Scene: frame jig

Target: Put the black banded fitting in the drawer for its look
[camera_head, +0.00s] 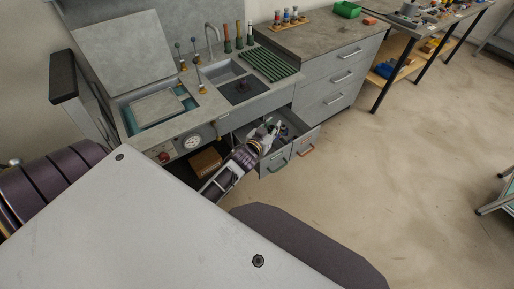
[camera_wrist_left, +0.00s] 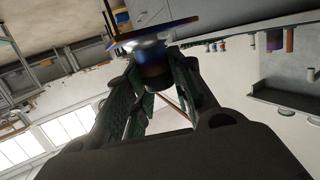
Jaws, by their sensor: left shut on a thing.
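My left gripper (camera_head: 270,132) is over the open drawers under the bench in the head view. In the left wrist view my left gripper (camera_wrist_left: 160,92) is shut on a flanged fitting (camera_wrist_left: 153,62) with a dark body, a shiny metal collar and a wide rim. I cannot make out its bands clearly. A drawer with a green handle (camera_head: 278,165) and a drawer with a red handle (camera_head: 306,149) stand open side by side. Small dark items show inside, partly hidden by my gripper. My right gripper is not in view.
A sink (camera_head: 246,88) and a tub with a raised lid (camera_head: 125,48) are set in the bench. A pressure gauge (camera_head: 192,142) is on its front. A cardboard box (camera_head: 205,162) sits below, left of the drawers.

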